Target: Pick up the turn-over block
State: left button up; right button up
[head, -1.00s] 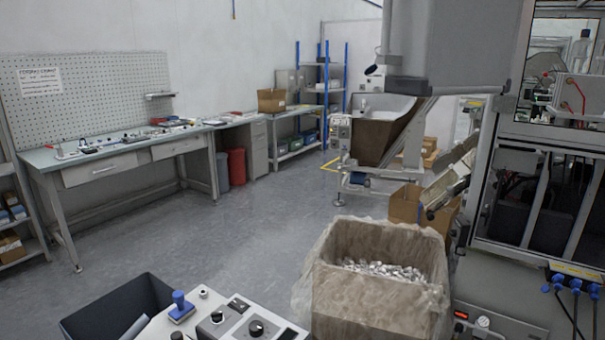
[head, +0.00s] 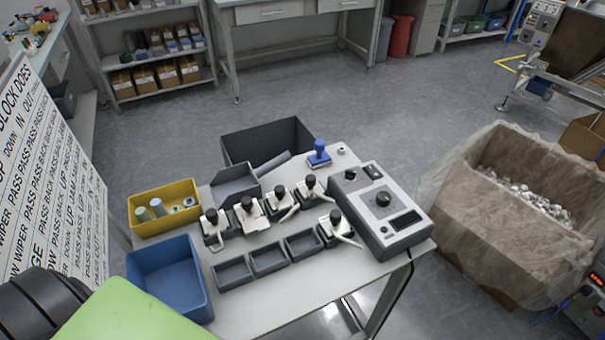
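Several small white blocks with black knobs sit in dark holders on the small grey table (head: 300,292). Four stand in a slanting row: the far-left block (head: 214,226), a second block (head: 250,212), a third block (head: 281,201) and a right-end block (head: 312,188). Another block (head: 337,227) stands nearer, beside the control box. Thin pale levers or tails show on some of them. I cannot tell from this view which one is the turn-over block. Neither of my grippers is in view.
Three empty grey trays (head: 268,258) lie in front of the blocks. A blue bin (head: 170,280), a yellow bin (head: 165,194) and a control box (head: 382,212) flank them. A black bin (head: 262,142) stands behind. A lettered board (head: 45,180) rises at left; a lined carton (head: 500,215) at right.

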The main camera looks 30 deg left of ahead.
aim_at(281, 199)
jog(key=k+u, duration=0.1)
jog(key=k, duration=0.35)
jog(key=i+l+u, duration=0.2)
jog(key=i+u, duration=0.2)
jog(key=i+l+u, duration=0.4)
jog(key=k+j+u, duration=0.3)
jog(key=k+j+z, duration=0.1)
jog(key=i+l, duration=0.1)
